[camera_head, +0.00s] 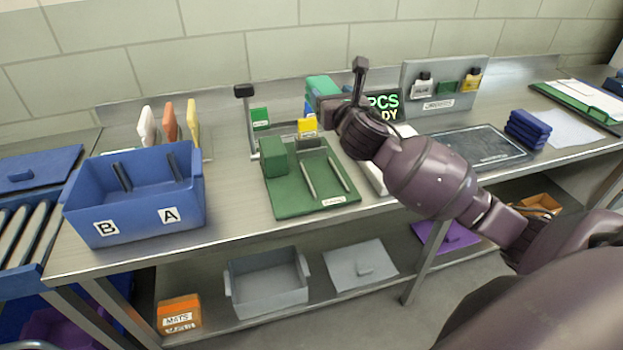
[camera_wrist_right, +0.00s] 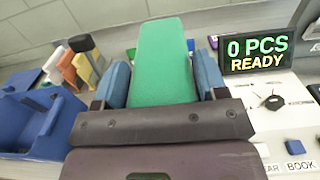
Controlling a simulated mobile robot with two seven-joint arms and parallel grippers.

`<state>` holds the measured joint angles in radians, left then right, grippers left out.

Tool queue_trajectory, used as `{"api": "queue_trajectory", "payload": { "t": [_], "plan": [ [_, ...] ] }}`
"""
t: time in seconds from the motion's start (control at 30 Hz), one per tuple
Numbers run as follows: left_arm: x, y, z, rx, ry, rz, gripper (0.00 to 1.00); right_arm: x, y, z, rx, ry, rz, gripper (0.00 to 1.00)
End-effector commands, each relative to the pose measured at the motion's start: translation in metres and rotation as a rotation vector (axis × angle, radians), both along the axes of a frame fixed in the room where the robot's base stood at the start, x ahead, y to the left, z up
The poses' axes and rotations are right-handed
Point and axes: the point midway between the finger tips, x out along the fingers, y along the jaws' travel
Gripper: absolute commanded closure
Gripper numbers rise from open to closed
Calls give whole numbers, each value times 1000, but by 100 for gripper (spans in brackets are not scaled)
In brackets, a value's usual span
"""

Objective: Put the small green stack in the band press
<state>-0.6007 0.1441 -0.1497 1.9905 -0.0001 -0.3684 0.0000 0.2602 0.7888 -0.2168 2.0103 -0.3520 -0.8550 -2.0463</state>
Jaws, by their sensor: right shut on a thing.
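My right gripper (camera_head: 325,98) is shut on a green stack (camera_head: 322,84), held above the bench near the display. In the right wrist view the green stack (camera_wrist_right: 166,62) stands between the two blue finger pads of my right gripper (camera_wrist_right: 162,85). A green fixture (camera_head: 290,205), which may be the band press, lies on the bench to the lower left of the gripper. It has a green block (camera_head: 273,157) and two grey rods (camera_head: 308,178). A post with a black top (camera_head: 245,91) rises behind it. My left gripper is not in view.
A blue bin (camera_head: 135,210) marked B and A stands left. Coloured upright pieces (camera_head: 170,123) are behind it. A display (camera_wrist_right: 257,53) reads 0 PCS READY. A dark slate panel (camera_head: 470,148) and a blue stack (camera_head: 527,130) lie right. Bare bench lies between bin and fixture.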

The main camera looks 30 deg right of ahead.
Motion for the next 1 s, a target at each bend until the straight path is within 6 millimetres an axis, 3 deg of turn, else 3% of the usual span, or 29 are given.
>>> {"api": "queue_trajectory", "payload": {
  "t": [0.23, 0.8, 1.0],
  "plan": [
    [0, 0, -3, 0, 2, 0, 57, -1, -1, -12, 1, 11, -7, 62],
    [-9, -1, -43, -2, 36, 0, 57, -1, -1, -135, 0, 16, -8, 62],
    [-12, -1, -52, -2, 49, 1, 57, -1, -1, -157, -2, 12, -7, 62]
  ]
}}
